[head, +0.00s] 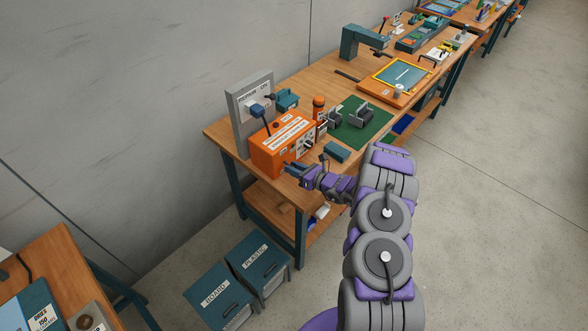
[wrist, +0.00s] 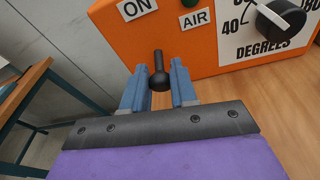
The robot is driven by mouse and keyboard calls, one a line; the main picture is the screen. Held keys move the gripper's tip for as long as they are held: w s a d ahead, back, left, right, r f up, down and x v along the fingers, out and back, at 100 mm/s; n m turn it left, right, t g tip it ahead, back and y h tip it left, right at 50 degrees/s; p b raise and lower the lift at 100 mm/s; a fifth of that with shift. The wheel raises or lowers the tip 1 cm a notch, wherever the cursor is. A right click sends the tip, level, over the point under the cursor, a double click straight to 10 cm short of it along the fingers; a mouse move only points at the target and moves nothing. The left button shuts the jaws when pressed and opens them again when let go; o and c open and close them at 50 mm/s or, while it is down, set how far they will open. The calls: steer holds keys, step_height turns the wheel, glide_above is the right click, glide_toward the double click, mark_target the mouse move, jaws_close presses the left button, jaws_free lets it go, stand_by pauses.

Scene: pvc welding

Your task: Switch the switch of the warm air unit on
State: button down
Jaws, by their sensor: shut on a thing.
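The warm air unit (head: 283,146) is an orange box on the wooden workbench. Its front face fills the upper part of the wrist view (wrist: 215,50), with "ON" and "AIR" labels, a green round part and a dial marked in degrees. The black switch lever (wrist: 158,68) stands below the "ON" and "AIR" labels, between the blue fingers of my gripper (wrist: 159,88). My gripper is shut on the lever. In the head view my gripper (head: 297,170) is at the unit's front face, and the lever is too small to make out there.
A grey panel (head: 238,125) with a blue plug stands behind the unit. A blue block (head: 337,152), a green mat (head: 372,132) with clamps and an orange-capped tool (head: 319,108) are to the right. Bins (head: 258,262) stand on the floor below. The floor at right is clear.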

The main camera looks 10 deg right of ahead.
mark_target(287, 163)
step_height(287, 163, up, 2)
steer(key=shift+w+r+g+h+p, duration=0.1)
steer(key=shift+w+g+h+p, duration=0.05)
steer(key=shift+g+h+p, duration=0.7)
steer(key=shift+r+g+h+p, duration=0.25)
steer(key=shift+g+h+p, duration=0.2)
steer(key=shift+g+p, duration=0.3)
steer(key=p, duration=0.2)
steer(key=r+g+h+p, duration=0.1)
steer(key=p, duration=0.1)
steer(key=shift+w+a+g, duration=0.1)
steer(key=shift+w+g, duration=0.1)
steer(key=shift+g, duration=0.1)
steer(key=g+h+p, duration=0.1)
steer(key=p, duration=0.2)
steer(key=shift+a+r, duration=0.1)
steer(key=shift+w+m+p, duration=0.2)
steer(key=shift+m+p, duration=0.1)
steer(key=shift+p, duration=0.6)
steer(key=c, duration=1)
jaws_free()
steer(key=shift+f, duration=0.2)
steer(key=shift+s+r, duration=0.1)
